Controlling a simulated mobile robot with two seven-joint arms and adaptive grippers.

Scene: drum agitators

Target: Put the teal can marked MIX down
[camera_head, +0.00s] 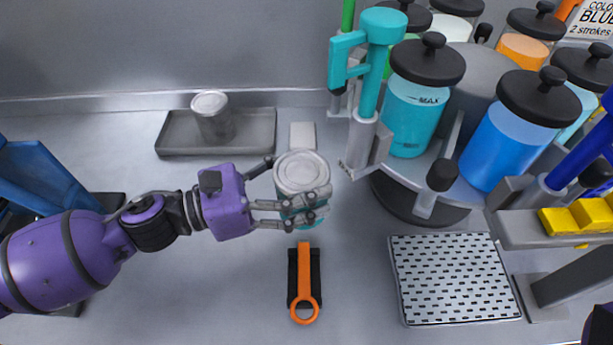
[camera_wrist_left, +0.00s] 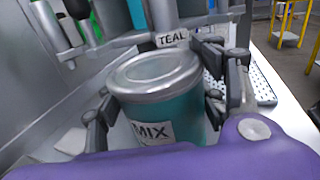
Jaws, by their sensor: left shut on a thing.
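My left gripper (camera_head: 303,201) reaches in from the left and is shut on the teal can (camera_head: 300,175). The can has a silver lid and stands upright between the fingers. In the left wrist view the can (camera_wrist_left: 165,110) shows a white label reading MIX, with a finger on each side. Its base is mostly hidden by the fingers in the head view, so I cannot tell whether it touches the counter.
A dark tray (camera_head: 180,145) with a grey can (camera_head: 212,118) lies at the left. The paint carousel (camera_head: 425,205) stands at the right. An orange-handled tool (camera_head: 304,285) and a perforated mat (camera_head: 455,278) lie in front. Bare counter shows between tray and tool.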

